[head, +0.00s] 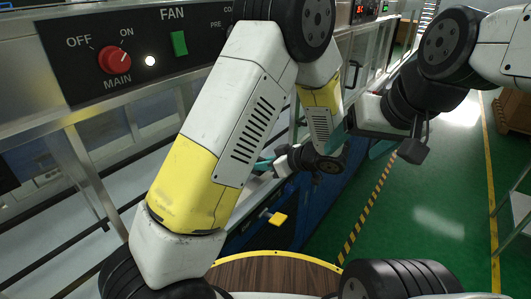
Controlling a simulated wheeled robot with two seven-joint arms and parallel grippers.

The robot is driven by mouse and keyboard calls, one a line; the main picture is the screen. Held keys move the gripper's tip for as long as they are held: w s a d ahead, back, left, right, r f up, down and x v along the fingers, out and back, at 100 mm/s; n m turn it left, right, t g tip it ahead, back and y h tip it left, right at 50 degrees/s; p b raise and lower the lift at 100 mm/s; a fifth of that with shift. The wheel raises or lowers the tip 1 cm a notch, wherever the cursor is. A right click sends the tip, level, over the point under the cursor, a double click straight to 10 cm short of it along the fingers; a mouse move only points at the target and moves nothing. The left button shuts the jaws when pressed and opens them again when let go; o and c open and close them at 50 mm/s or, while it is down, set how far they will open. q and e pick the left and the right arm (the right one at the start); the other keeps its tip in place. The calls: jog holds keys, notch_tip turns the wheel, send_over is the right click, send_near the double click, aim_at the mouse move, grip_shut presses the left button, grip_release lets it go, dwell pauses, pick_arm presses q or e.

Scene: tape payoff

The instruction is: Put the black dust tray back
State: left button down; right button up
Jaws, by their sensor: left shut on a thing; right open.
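I cannot make out the black dust tray in the head view. My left gripper (264,164) is past my raised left forearm, at the front edge of the machine, with its teal fingertips partly hidden by that arm. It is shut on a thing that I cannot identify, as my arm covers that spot. My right gripper (360,142) is open, its teal fingers apart, with nothing seen between them. It hangs to the right of my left wrist, over the aisle side.
A control panel (82,72) with a red MAIN knob (115,60) and green FAN switch (180,43) is at upper left.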

pick_arm(q)
jog(key=shift+f, duration=0.4)
jog(key=c, duration=1.5)
grip_release()
jog(key=shift+o, duration=0.2)
jog(key=shift+r, duration=0.15)
